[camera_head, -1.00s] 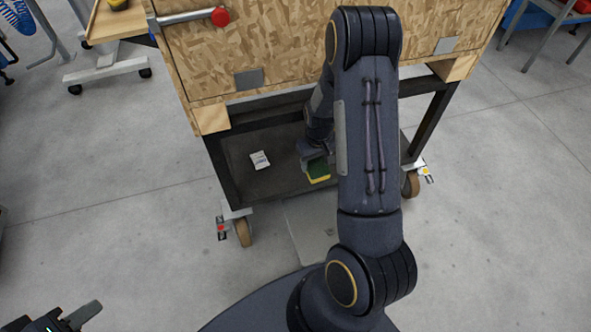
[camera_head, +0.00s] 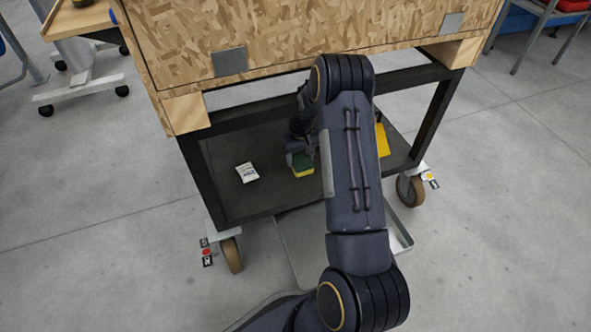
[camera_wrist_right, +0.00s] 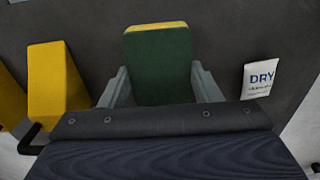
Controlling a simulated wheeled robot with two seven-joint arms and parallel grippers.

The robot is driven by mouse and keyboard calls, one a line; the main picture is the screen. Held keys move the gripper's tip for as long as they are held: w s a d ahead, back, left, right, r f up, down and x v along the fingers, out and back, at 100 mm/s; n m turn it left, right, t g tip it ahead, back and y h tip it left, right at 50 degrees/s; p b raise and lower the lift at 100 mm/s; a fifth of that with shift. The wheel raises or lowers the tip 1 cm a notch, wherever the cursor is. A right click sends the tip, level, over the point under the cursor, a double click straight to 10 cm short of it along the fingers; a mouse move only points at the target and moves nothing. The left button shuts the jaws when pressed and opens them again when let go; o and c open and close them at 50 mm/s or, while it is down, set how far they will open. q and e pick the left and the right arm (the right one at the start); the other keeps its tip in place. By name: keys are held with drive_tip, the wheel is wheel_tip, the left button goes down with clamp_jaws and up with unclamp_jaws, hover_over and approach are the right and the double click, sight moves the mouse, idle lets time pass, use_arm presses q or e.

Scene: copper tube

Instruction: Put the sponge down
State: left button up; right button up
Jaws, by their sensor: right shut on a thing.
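The sponge (camera_head: 302,166) is green on its broad face and yellow on the other side. My right gripper (camera_head: 298,158) reaches over the dark lower shelf (camera_head: 225,195) of the wooden cart and is shut on it. In the right wrist view the sponge (camera_wrist_right: 158,65) stands between the two grey fingers of my right gripper (camera_wrist_right: 158,85), its yellow edge at the far end. I cannot tell whether the sponge touches the shelf. My left gripper is out of view.
A white packet marked DRY (camera_head: 247,172) lies on the shelf left of the sponge. A yellow object (camera_head: 382,140) is at the right, partly behind my arm; the right wrist view shows yellow blocks (camera_wrist_right: 55,80). The wooden panel (camera_head: 300,35) overhangs the shelf.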

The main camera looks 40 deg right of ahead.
sight(295, 164)
drive_tip(key=shift+w+f+b, duration=0.3)
drive_tip(key=shift+w+f, duration=0.55)
drive_tip(key=shift+f, duration=0.15)
drive_tip(key=f, duration=0.1)
drive_tip(key=f+b, duration=0.2)
drive_tip(key=shift+w+a+f, duration=0.1)
drive_tip(key=shift+w+f, duration=0.2)
drive_tip(key=shift+f, duration=0.1)
drive_tip(key=shift+r, duration=0.1)
drive_tip(key=o, duration=1.1)
wheel_tip(295, 164, up, 8)
drive_tip(key=p, duration=0.4)
drive_tip(key=shift+f, duration=0.2)
